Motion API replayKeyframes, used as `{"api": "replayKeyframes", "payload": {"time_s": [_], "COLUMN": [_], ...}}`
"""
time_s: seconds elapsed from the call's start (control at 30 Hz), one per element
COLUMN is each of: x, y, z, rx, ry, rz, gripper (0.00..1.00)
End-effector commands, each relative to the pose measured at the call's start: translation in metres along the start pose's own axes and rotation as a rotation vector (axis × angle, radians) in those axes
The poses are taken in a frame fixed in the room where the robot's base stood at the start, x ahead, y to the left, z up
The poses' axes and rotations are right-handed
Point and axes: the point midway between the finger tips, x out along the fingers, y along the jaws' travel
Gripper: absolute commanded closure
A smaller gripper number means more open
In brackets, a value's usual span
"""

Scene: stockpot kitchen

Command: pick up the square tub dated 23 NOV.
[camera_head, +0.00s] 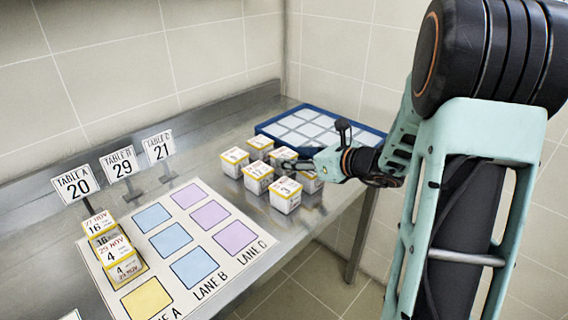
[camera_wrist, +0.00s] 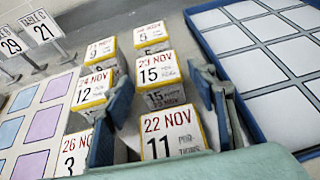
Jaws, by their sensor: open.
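The square tub dated 23 NOV (camera_wrist: 156,68) has a white lid label with a big 15 and a yellow rim. It is in the right column of a block of similar tubs, behind the 22 NOV tub (camera_wrist: 172,132). In the head view the 23 NOV tub (camera_head: 282,153) is partly hidden by my gripper (camera_head: 292,163). My gripper (camera_wrist: 163,82) is open in the wrist view, with one blue-grey finger on each side of the 23 NOV tub. Nothing is visibly gripped, and I cannot tell whether the fingers touch it.
The 24 NOV tub (camera_wrist: 93,88) is close on the left, with the 26 NOV tub (camera_wrist: 75,152) nearer. Two tubs stand behind. A blue-rimmed tray (camera_head: 372,135) lies to the right. The lane mat (camera_head: 262,243) lies left, with tubs in lane A.

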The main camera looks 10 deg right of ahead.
Motion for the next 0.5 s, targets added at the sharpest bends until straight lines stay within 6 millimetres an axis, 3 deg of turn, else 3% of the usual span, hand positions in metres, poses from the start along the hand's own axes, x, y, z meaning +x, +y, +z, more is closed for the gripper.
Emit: {"api": "replayKeyframes", "payload": {"time_s": [0.27,0.5], "x": [0.041,0.044], "y": [0.003,0.003], "z": [0.000,0.001], "rx": [-0.001,-0.001], "ry": [0.000,0.000], "rz": [0.002,0.001], "gripper": [0.48,0.48]}}
